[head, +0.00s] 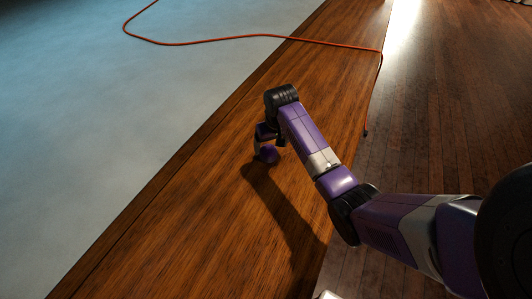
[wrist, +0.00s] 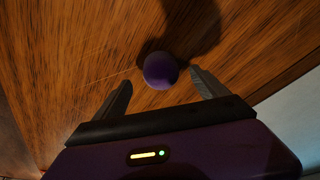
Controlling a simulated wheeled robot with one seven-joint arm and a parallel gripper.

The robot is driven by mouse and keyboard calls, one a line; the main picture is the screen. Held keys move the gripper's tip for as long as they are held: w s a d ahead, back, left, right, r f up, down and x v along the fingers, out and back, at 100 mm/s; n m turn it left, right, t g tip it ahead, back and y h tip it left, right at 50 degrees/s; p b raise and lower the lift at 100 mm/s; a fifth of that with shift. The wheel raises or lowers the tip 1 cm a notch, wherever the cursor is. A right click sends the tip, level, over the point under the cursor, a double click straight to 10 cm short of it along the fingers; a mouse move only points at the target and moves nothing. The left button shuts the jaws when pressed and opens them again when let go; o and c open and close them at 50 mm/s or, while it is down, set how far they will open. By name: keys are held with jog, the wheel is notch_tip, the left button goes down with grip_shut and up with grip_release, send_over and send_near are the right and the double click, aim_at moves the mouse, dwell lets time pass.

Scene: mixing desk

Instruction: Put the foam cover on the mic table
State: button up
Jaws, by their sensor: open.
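The foam cover appears to be the small round purple ball (wrist: 160,70) on a brown wooden surface (wrist: 75,50). In the head view the ball (head: 269,154) shows just below the end of my arm. My gripper (wrist: 160,82) is open, with one finger on each side of the near part of the ball and gaps on both sides. In the head view my gripper (head: 261,143) is small and partly hidden by the arm. I cannot pick out a separate mic table in either view.
An orange cable (head: 230,38) runs across the pale blue-grey area (head: 100,130) and over the wood, its black end (head: 365,133) at the right edge. A darker plank floor (head: 440,130) lies to the right. The wood around the ball is clear.

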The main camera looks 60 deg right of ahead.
aim_at(269, 149)
jog(key=shift+w+p+x, duration=0.2)
jog(key=shift+p+x, duration=0.15)
jog(key=shift+x, duration=2.75)
jog(key=shift+d+r, duration=0.1)
jog(key=shift+d, duration=0.05)
jog(key=c, duration=1.5)
jog(key=shift+c, duration=0.2)
jog(key=shift+r, duration=0.1)
